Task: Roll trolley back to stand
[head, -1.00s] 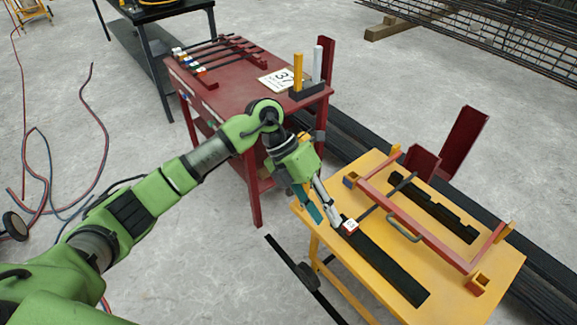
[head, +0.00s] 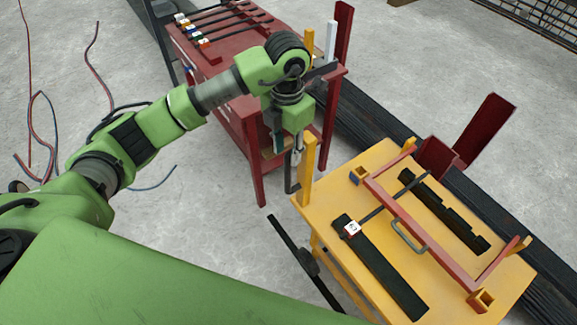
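The trolley (head: 340,190) has a yellow top and stands right of centre. A red frame (head: 405,215), a dark bar with a white tag and dark blocks lie on it. The red stand (head: 235,78) is behind my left arm, close to the trolley's far left corner. My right gripper is not in view.
Tagged black bars lie on the stand. Long dark bars (head: 365,125) lie on the floor behind the trolley, near an upright red plate (head: 482,132). Cables (head: 45,130) lie on the left floor. A thin dark bar (head: 298,255) extends low, left of the trolley.

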